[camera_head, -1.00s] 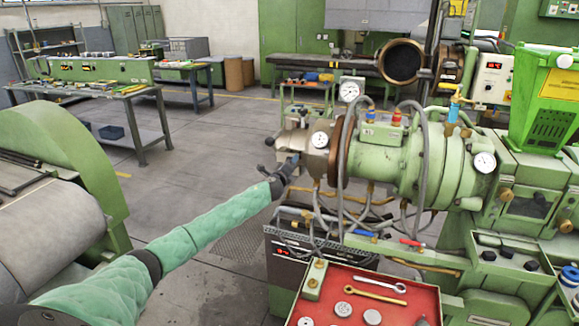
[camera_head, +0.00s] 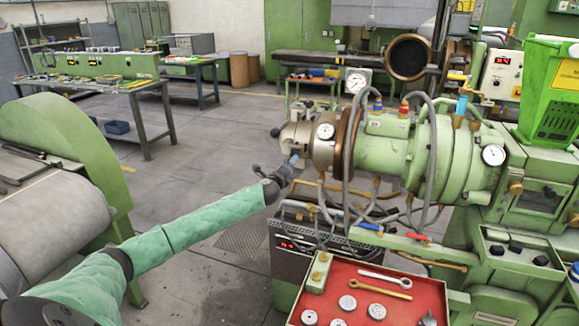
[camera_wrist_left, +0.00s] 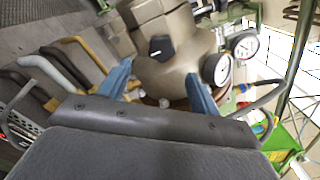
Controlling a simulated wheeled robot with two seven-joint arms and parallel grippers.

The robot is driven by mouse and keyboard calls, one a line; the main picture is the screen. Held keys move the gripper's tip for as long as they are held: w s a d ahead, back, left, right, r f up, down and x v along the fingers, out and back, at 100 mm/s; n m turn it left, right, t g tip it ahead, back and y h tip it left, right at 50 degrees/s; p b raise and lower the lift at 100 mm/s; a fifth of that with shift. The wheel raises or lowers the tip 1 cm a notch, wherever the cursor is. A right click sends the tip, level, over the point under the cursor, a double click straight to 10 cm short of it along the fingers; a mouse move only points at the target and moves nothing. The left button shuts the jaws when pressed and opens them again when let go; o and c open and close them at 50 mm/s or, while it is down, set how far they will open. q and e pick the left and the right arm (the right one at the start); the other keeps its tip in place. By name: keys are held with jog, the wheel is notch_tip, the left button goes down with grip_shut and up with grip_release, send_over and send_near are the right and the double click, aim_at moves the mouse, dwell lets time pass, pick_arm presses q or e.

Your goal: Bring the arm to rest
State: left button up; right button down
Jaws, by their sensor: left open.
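My left arm, in a green padded sleeve (camera_head: 205,217), reaches in from the lower left of the head view. Its gripper (camera_head: 293,160) is at the front of the green extruder (camera_head: 388,155), close to the metal die head (camera_head: 299,140). In the left wrist view the two blue fingers of the gripper (camera_wrist_left: 160,90) stand wide apart with nothing held. The tan die head (camera_wrist_left: 178,65) with its dark knob shows beyond and between them. I cannot tell whether the fingers touch it. My right gripper is not in view.
A red tool tray (camera_head: 345,281) with wrenches and round metal parts is below the extruder. Hoses and pipes hang under the barrel. A green-sided roller machine (camera_head: 75,150) stands at the left. A workbench (camera_head: 135,88) is behind, with open floor between.

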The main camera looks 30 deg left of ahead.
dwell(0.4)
pick_arm(q)
jog(key=s+d+f+n+g, duration=0.1)
jog(key=s+d+f+n, duration=0.1)
jog(key=s+d+f, duration=0.3)
jog(key=s+d+f+n+g, duration=0.1)
jog(key=s+d+f+n, duration=0.2)
jog(key=d+f, duration=0.45)
jog(key=s+d+f+n+g+h, duration=0.1)
jog(key=s+d+f+n+g, duration=0.3)
jog(key=s+d, duration=0.45)
jog(key=s+d+f+n+g, duration=0.1)
jog(key=s+d+f+n, duration=0.45)
jog(key=s, duration=0.55)
jog(key=s+d+f+n+g+h, duration=0.1)
jog(key=s+d+n+g+h, duration=0.3)
jog(key=s, duration=1.1)
jog(key=s+d+n+g, duration=0.25)
jog(key=s+d, duration=0.45)
jog(key=s, duration=0.7)
notch_tip(320, 180, down, 22)
jog(key=w+d+g, duration=0.1)
jog(key=w+d, duration=0.1)
jog(key=s+f, duration=0.4)
jog(key=f, duration=0.8)
jog(key=s+f+g, duration=0.1)
jog(key=s+f, duration=0.3)
jog(key=f, duration=0.8)
jog(key=shift+d+m, duration=0.2)
jog(key=shift+m, duration=0.1)
